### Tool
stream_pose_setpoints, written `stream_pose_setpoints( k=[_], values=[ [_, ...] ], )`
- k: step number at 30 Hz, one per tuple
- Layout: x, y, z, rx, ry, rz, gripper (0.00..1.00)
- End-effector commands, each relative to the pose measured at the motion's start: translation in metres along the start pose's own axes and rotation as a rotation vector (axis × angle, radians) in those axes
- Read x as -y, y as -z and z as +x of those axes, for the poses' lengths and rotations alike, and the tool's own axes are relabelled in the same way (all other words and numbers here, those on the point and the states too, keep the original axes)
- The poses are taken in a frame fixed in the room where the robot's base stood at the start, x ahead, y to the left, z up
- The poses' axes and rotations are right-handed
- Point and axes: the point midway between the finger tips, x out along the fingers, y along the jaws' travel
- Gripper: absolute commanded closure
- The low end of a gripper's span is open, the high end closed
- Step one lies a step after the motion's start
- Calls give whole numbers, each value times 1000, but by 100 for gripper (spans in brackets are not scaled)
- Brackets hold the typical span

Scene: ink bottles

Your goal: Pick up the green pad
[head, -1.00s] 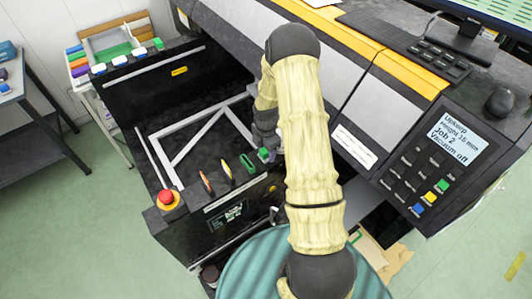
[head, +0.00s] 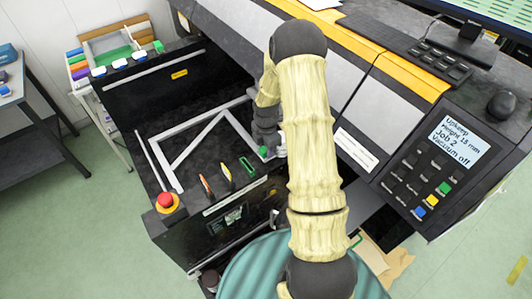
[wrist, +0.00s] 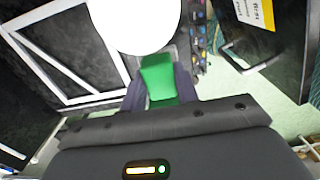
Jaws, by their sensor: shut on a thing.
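The green pad (wrist: 158,82) sits between the two dark fingers of my gripper (wrist: 160,90) in the wrist view. The gripper is shut on it. In the head view my gripper (head: 268,140) is over the right front part of the black machine bed, partly hidden by my arm. Only a small part of the green pad (head: 263,152) shows there, at the fingertips. I cannot tell how far it is above the surface.
A green-edged slot (head: 247,165), a yellow-handled tool (head: 226,172) and an orange one (head: 206,184) line the front ledge. A white frame (head: 178,160) lies on the bed. A red button (head: 166,199) is at the front left corner. A control panel (head: 430,165) stands right.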

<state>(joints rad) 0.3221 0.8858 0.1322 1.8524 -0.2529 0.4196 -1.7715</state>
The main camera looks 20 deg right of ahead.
Motion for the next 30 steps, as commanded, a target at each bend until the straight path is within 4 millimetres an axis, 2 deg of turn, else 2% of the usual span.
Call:
stream_pose_setpoints(
  k=[9,13,18,30],
  values=[
    [-1,-1,-55,2,-4,2,95],
    [0,0,-70,1,-3,1,95],
    [0,0,-76,0,0,0,95],
    [0,0,-76,0,0,1,95]
  ],
)
